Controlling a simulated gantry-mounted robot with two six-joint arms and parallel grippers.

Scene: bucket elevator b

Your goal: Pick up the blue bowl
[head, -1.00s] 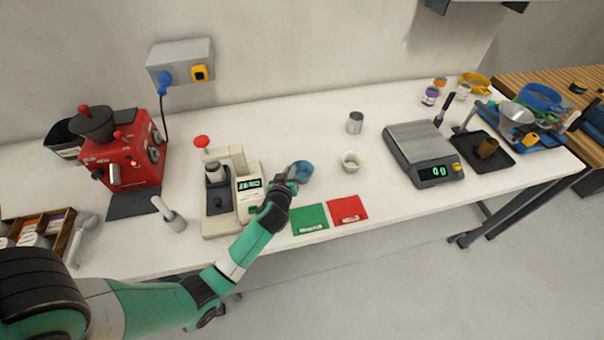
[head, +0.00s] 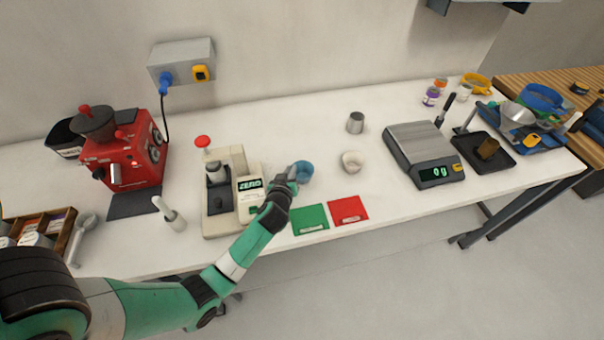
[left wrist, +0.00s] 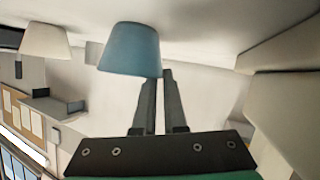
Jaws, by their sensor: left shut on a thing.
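The blue bowl (head: 304,171) stands on the white table, to the right of the cream machine with a display. My left gripper (head: 291,178) is at its near left side, shut on the bowl's edge. In the left wrist view the blue bowl (left wrist: 130,50) hangs at the top, wide end toward the gripper. The two fingers of my left gripper (left wrist: 160,85) reach up to its rim, close together; the exact contact is partly hidden behind the bowl. I cannot tell whether the bowl is clear of the table. My right gripper is not in view.
A white cup (head: 351,161) and a grey metal cup (head: 355,123) stand right of the bowl. The cream machine (head: 226,196) is close on the left. Green (head: 310,219) and red (head: 347,210) mats lie in front. A scale (head: 422,153) stands farther right.

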